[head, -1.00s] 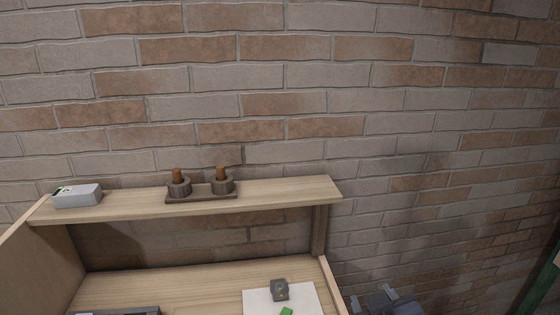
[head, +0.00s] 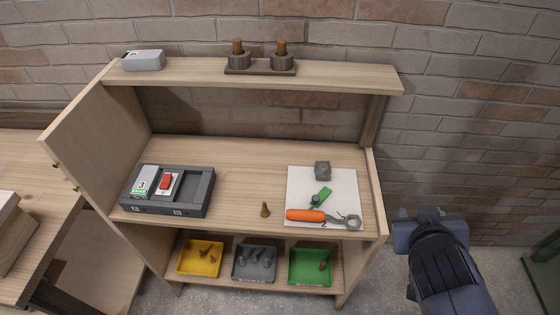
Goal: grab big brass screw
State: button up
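A brass-coloured screw (head: 265,209) stands on the bare wood of the bench's main shelf, near its front edge, between the dark tray and the white sheet. Smaller brass-coloured pieces (head: 207,253) lie in the yellow bin (head: 186,269) on the lower shelf. My gripper (head: 424,214) is at the right, beyond the bench's right side and well apart from the screw. It is seen from behind and above, and its finger opening is not clear. I see nothing held in it.
The dark tray (head: 197,208) holds a grey device (head: 145,181) and a red-switch block (head: 166,182). The white sheet (head: 345,182) bears an orange-handled tool (head: 306,215), a green piece (head: 320,197) and a grey block (head: 322,170). Grey (head: 238,276) and green (head: 294,281) bins sit below.

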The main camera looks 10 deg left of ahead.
aim_at(265, 212)
jog(key=i+j+u, duration=0.15)
jog(key=j+u, duration=0.15)
jog(key=u, duration=0.15)
jog(key=i+j+u, duration=0.15)
jog(key=u, duration=0.3)
jog(key=j, duration=0.1)
